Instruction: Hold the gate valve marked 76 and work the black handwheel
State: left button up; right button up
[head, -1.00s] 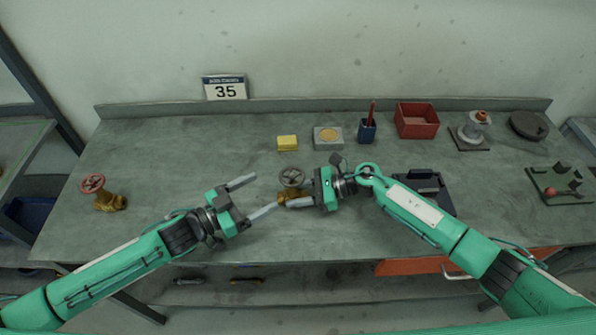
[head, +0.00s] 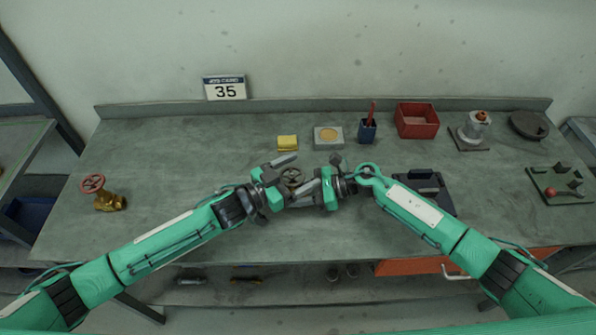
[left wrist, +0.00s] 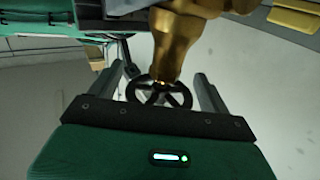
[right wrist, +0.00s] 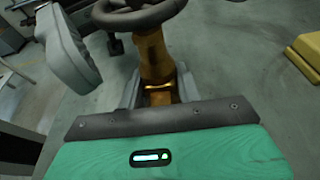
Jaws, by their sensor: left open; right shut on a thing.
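The gate valve has a brass body (right wrist: 154,60) and a black handwheel (head: 292,178). No number 76 is legible on it. My right gripper (head: 308,193) is shut on the brass body, with its fingers either side of it in the right wrist view (right wrist: 158,92). My left gripper (head: 300,179) is open, and its fingers stand on either side of the handwheel. In the left wrist view the handwheel (left wrist: 158,95) lies between the spread fingers (left wrist: 158,82), with a gap visible at each side. In the head view the arms hide most of the body.
Another brass valve with a red handwheel (head: 93,184) stands at the bench's left. A sign (head: 224,88) reads 35. Behind the grippers are a yellow block (head: 287,142), a grey block (head: 328,137), a blue pen cup (head: 367,131) and a red bin (head: 417,120).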

pick_arm(q)
jog(key=c, duration=1)
jog(key=shift+s+d+r+m+g+h, duration=0.1)
jog(key=shift+m+g+h, duration=0.4)
jog(key=shift+m+g, duration=0.45)
jog(key=shift+s+d+m+g+h, duration=0.1)
jog(key=shift+m+g+h, duration=0.5)
jog(key=shift+g, duration=0.65)
jog(key=shift+s+m+g+h, duration=0.2)
jog(key=shift+m+g, duration=0.95)
jog(key=shift+g, duration=0.55)
jog(key=shift+s+m+g+h, duration=0.15)
jog(key=shift+m+g, duration=0.95)
jog(key=shift+g, duration=0.6)
pick_arm(e)
jog(key=shift+a, duration=0.1)
pick_arm(q)
jog(key=shift+g, duration=0.3)
jog(key=shift+a, duration=0.1)
jog(key=o, duration=1)
